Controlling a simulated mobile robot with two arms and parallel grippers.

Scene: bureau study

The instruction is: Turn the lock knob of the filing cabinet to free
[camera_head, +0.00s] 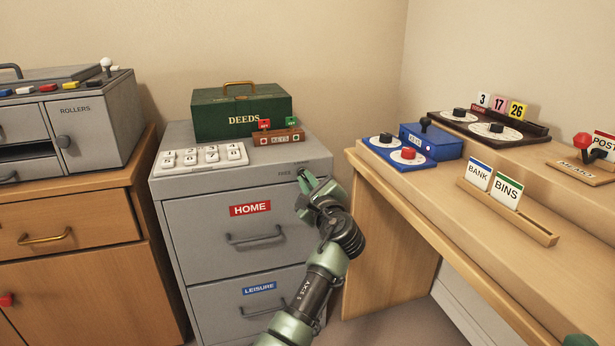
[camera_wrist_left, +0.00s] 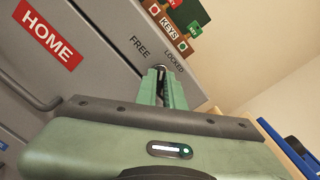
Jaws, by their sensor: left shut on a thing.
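The grey filing cabinet (camera_head: 208,222) stands in the middle of the head view, with a HOME drawer above a LEISURE drawer. Its lock knob (camera_wrist_left: 160,68) is at the upper right of the front, just under the words FREE and LOCKED in the left wrist view. My left gripper (camera_head: 305,180) is at that corner, its fingers shut on the knob. The left wrist view also shows its green fingers (camera_wrist_left: 164,84) around the knob. The fingers hide most of the knob, so I cannot tell which word it points to.
A green DEEDS box (camera_head: 240,115), a white key panel (camera_head: 201,158) and a KEYS rack (camera_head: 278,137) sit on the cabinet. A wooden desk (camera_head: 460,225) stands close on the right. A wooden cupboard (camera_head: 85,265) stands on the left.

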